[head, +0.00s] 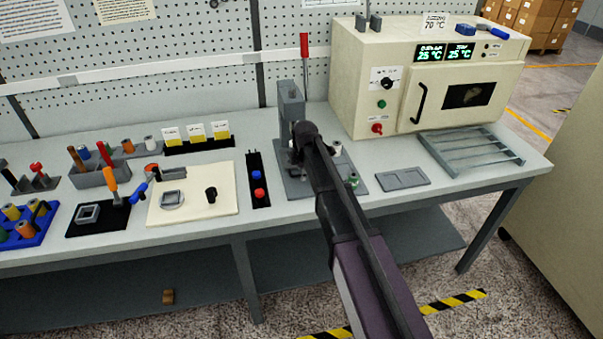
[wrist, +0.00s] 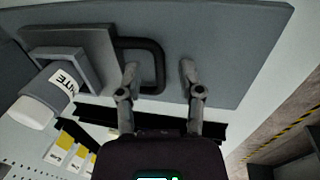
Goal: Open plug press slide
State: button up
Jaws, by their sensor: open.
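The plug press (head: 291,103) stands on a grey base plate (head: 290,188) on the bench, with a red-gripped lever (head: 304,46) rising behind it. My arm hides much of its front. In the wrist view a dark U-shaped handle (wrist: 160,62) sticks out from a grey block (wrist: 85,42), apparently the slide, over the grey plate (wrist: 225,40). My gripper (wrist: 158,68) is open. Its fingers appear on either side of the handle's outer bar, the left one over the loop's opening. I cannot tell whether they touch it. In the head view the fingers are hidden.
A black strip with red and blue buttons (head: 258,185) lies left of the press. The oven (head: 430,75) stands behind right, with a grey tray (head: 403,178) and a rack (head: 470,150) before it.

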grip_shut()
jog(key=s+d, duration=0.1)
jog(key=s, duration=0.3)
jog(key=s+d, duration=0.1)
jog(key=s, duration=0.4)
jog(key=s+d, duration=0.2)
jog(key=s, duration=0.3)
jog(key=shift+s, duration=0.1)
grip_release()
